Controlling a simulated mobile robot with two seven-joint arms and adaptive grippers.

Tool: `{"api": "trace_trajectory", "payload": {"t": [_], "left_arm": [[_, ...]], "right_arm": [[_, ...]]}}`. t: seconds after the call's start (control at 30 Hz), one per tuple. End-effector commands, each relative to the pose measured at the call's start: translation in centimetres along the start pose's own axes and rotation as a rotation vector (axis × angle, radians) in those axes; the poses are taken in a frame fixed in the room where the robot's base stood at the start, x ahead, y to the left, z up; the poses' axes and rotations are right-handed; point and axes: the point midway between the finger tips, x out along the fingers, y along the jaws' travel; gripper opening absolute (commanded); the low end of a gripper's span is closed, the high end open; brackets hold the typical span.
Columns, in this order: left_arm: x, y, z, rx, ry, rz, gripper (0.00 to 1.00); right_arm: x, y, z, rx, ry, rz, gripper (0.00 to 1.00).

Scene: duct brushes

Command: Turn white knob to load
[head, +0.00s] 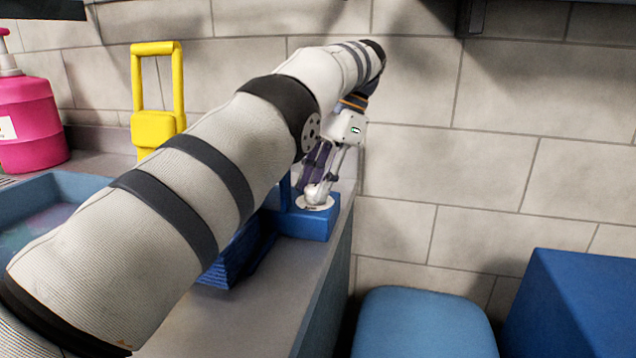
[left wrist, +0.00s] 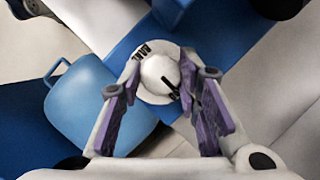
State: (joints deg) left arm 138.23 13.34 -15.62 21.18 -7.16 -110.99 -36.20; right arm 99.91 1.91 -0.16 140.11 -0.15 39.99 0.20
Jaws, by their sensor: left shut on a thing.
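The white knob (head: 313,194) sits on a blue block (head: 308,225) at the end of the grey counter. In the left wrist view the white knob (left wrist: 158,72) is round, with a dark pointer line on its lower right side. It sits on a white dial plate with dark lettering at its upper left, which I cannot read clearly. My left gripper (head: 320,180) reaches down over the block and is shut on the knob. Its purple-padded fingers lie on either side of the knob in the left wrist view (left wrist: 162,88). My right gripper is not in view.
A pink pump jug (head: 28,125) and a yellow-handled thing (head: 157,128) stand at the back left. A blue tray (head: 60,185) lies on the left counter. A ribbed blue thing (head: 238,258) is partly behind my arm. Blue containers (head: 425,325) stand right of the counter edge.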

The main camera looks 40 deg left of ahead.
Motion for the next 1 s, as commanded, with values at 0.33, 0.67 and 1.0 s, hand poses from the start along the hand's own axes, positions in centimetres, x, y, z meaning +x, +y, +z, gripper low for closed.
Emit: {"api": "trace_trajectory", "payload": {"t": [0.33,0.67,1.0], "left_arm": [[0.1,0.0,0.0,-0.001,-0.002,0.000,0.39],[-0.1,0.0,0.1,0.010,0.000,-0.004,0.39],[-1.3,0.3,0.9,0.414,0.036,-0.179,0.39]], "right_arm": [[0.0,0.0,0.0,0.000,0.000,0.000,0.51],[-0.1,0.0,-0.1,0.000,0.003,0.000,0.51],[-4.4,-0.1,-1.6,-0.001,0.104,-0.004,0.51]]}}
